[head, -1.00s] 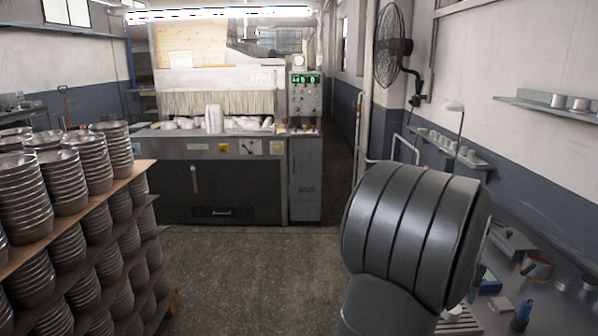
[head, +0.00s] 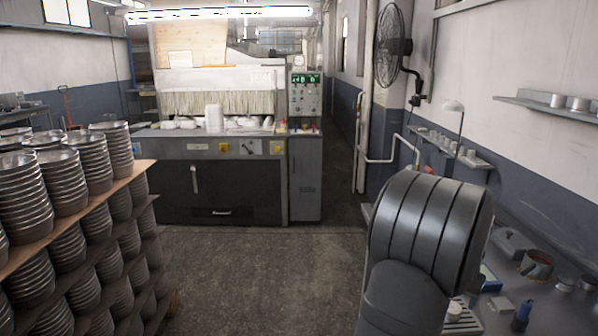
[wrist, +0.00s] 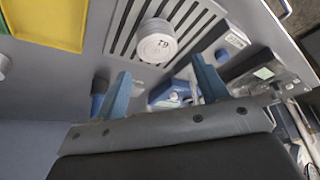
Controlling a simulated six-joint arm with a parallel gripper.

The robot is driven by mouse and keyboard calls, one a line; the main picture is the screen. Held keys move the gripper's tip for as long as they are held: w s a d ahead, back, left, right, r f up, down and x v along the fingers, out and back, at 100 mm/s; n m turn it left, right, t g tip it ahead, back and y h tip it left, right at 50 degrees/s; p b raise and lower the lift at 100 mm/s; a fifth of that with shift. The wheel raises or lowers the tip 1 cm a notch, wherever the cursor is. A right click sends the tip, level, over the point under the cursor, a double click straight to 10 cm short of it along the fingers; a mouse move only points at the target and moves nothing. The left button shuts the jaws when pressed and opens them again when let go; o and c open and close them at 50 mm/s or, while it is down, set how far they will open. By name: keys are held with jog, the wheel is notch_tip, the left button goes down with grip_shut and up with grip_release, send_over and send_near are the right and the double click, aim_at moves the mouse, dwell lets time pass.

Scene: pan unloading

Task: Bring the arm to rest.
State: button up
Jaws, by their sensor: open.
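My gripper (wrist: 160,95) shows in the wrist view, its two blue fingers spread apart with nothing held between them. Beyond the fingers are a grey work surface (wrist: 85,75) and a round white weight-like piece (wrist: 155,42) on a slotted grate (wrist: 185,18). In the head view, my dark grey arm stands at the lower right and hides part of the bench. The gripper itself is not visible in the head view.
Stacks of metal pans (head: 85,160) stand on layered boards (head: 120,185) at the left. A large machine (head: 220,175) with a control panel (head: 305,92) is at the back. A bench with a blue bottle (head: 522,314) and a mug (head: 537,264) lies right. The middle floor is clear.

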jog(key=s+d+r, duration=0.4)
jog(key=s+r, duration=0.3)
jog(key=s, duration=0.4)
jog(key=s+d+f+m, duration=0.1)
jog(key=s+d+f, duration=0.1)
jog(key=s+d, duration=1.15)
jog(key=w+f, duration=0.2)
jog(key=w, duration=0.1)
jog(key=w+f, duration=0.2)
jog(key=w, duration=0.2)
jog(key=w+f, duration=0.2)
jog(key=w, duration=0.2)
jog(key=shift+w+f, duration=0.2)
jog(key=shift+f, duration=0.1)
